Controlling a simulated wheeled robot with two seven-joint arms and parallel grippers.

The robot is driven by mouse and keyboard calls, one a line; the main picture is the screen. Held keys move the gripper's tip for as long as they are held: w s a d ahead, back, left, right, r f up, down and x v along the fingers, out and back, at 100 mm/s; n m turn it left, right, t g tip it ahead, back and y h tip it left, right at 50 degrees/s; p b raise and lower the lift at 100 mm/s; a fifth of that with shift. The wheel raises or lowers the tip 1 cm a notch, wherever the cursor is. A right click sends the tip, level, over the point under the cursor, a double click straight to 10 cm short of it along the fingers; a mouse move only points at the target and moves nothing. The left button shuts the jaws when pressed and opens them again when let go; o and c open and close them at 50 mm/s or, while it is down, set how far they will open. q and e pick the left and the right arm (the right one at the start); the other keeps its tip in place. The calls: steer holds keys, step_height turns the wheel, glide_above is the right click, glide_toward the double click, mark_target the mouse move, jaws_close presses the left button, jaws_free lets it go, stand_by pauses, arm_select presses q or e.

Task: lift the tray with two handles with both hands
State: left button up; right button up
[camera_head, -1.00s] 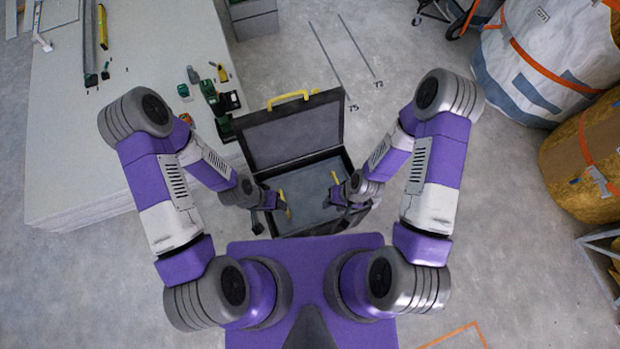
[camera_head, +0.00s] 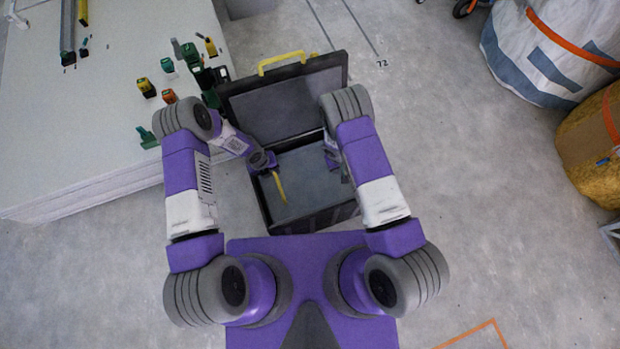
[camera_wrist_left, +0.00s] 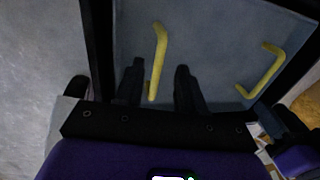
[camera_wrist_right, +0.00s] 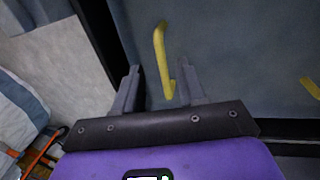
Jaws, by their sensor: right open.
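The grey tray (camera_head: 310,185) lies inside an open black case, with a yellow bar handle at each side. The left handle (camera_head: 279,188) shows in the head view. My left gripper (camera_head: 270,172) is beside it; in the left wrist view the handle (camera_wrist_left: 157,55) runs between two open, spaced fingers (camera_wrist_left: 158,88). My right gripper (camera_head: 335,165) is at the tray's right side, partly covered by my arm. In the right wrist view its open fingers (camera_wrist_right: 160,88) stand either side of the right handle (camera_wrist_right: 162,50). Contact with either handle cannot be told.
The black case's raised lid (camera_head: 285,100) with a yellow grip (camera_head: 282,62) stands behind the tray. A pale worktop stack (camera_head: 70,130) with several tools is at left. Floor between is clear.

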mark_target(276, 176)
arm_select(q)
steer(key=shift+w+d+f, duration=0.1)
steer(key=shift+d+f, duration=0.15)
steer(key=shift+f, duration=1)
steer(key=shift+w+d+f, duration=0.1)
steer(key=shift+d+f, duration=0.1)
steer(key=shift+f, duration=1)
steer(key=shift+d+f, duration=0.25)
steer(key=shift+f, duration=1)
arm_select(e)
steer(key=shift+w+d+f, duration=0.1)
steer(key=shift+d+f, duration=0.15)
steer(key=shift+f, duration=1)
steer(key=shift+w+d+f, duration=0.1)
steer(key=shift+d+f, duration=0.1)
steer(key=shift+f, duration=1)
steer(key=shift+d+f, duration=0.25)
steer(key=shift+f, duration=1)
arm_select(q)
jaws_close()
arm_select(e)
jaws_close()
